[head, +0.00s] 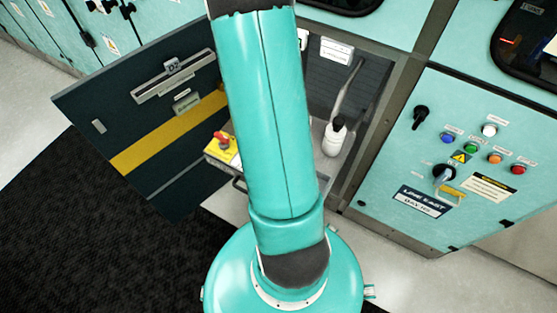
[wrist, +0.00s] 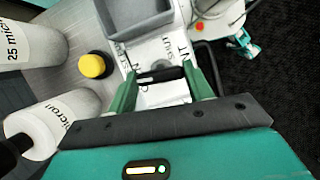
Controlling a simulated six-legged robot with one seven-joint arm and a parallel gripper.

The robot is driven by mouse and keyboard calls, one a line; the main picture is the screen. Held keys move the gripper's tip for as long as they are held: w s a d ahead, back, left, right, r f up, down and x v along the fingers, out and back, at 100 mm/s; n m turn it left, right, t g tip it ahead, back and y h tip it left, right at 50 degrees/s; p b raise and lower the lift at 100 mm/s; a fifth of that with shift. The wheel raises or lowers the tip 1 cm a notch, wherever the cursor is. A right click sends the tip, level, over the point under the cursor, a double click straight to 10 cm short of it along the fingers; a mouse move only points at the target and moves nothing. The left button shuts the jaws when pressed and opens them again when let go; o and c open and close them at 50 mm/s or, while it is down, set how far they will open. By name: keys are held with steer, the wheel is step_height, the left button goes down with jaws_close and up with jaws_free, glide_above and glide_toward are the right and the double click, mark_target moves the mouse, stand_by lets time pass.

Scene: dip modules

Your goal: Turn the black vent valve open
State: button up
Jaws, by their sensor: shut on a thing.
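In the wrist view my gripper (wrist: 160,72) reaches over a white labelled surface with its two green fingers. Its fingertips are closed on a small black bar-like handle (wrist: 171,74), which appears to be the black vent valve. Dark lettering beside it is partly covered, with "NT" readable near the right finger. How far the handle is turned cannot be told. In the head view my own arm covers the middle, and neither my gripper nor the black valve can be made out there.
A yellow cap (wrist: 93,66) and white cylinders marked "micron" (wrist: 62,122) stand left of the fingers. A grey tray (wrist: 134,18) lies beyond. In the head view an open dark door (head: 150,115), a white bottle (head: 333,138) and a button panel (head: 470,150) flank my arm.

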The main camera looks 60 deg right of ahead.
steer(key=shift+n+h, duration=0.3)
steer(key=shift+n, duration=0.4)
steer(key=o, duration=1)
steer(key=v, duration=1.4)
steer(key=shift+s+a, duration=0.1)
